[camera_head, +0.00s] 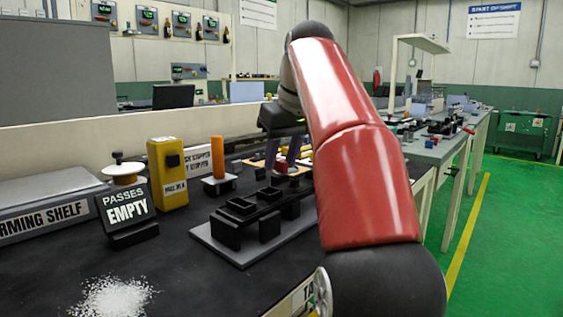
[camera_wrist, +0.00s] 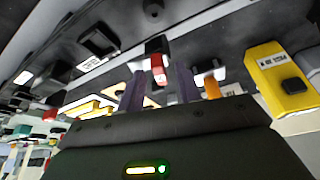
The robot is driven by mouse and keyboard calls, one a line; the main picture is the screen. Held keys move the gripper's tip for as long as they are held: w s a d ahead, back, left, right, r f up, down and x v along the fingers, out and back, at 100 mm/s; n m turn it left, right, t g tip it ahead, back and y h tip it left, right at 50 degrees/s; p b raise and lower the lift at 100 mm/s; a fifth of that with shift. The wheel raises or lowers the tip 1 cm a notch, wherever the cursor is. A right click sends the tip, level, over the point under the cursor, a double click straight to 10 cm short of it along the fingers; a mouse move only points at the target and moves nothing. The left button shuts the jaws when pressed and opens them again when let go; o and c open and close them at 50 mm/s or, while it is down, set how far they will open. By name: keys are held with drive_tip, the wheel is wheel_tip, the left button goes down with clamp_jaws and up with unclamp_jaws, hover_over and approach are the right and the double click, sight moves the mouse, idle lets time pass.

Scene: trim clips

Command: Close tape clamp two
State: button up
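A black fixture with several block-like parts (camera_head: 240,210) sits on a grey plate (camera_head: 215,248) on the dark bench; I cannot tell which part, if any, is tape clamp two. My gripper (camera_head: 281,154) points down behind the fixture's far end, partly hidden by my red arm. In the wrist view my gripper (camera_wrist: 160,90) has its two purple-grey fingers apart. A small black part with a red piece (camera_wrist: 158,68) shows in line with the gap between them. No contact with it is visible, and I cannot tell its depth from the fingers.
White granules (camera_head: 113,297) lie on the bench at front left. The dark surface between granules and fixture is clear.

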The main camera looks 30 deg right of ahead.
clamp_jaws()
drive_tip(key=shift+m, duration=0.3)
drive_tip(key=shift+a+r+m+h+p, duration=0.1)
drive_tip(key=shift+m+h+p, duration=0.2)
drive_tip(key=shift+m+p, duration=0.3)
drive_tip(key=shift+a+r+m+h+p, duration=0.1)
drive_tip(key=shift+m+h+p, duration=0.2)
drive_tip(key=shift+m+p, duration=0.3)
drive_tip(key=m+h+p, duration=0.1)
drive_tip(key=m, duration=0.2)
drive_tip(key=shift+w+f+m+g+p, duration=0.1)
drive_tip(key=shift+m+g+p, duration=0.2)
drive_tip(key=shift+g+p, duration=0.1)
drive_tip(key=m+h, duration=0.1)
drive_tip(key=m, duration=0.1)
drive_tip(key=m+g, duration=0.1)
drive_tip(key=m, duration=0.1)
drive_tip(key=shift+w+a+f+m+h, duration=0.1)
drive_tip(key=shift+m+h, duration=0.2)
drive_tip(key=shift+h, duration=0.1)
drive_tip(key=shift+m+g+h, duration=0.3)
drive_tip(key=shift+m+g, duration=0.3)
drive_tip(key=shift+m, duration=1.2)
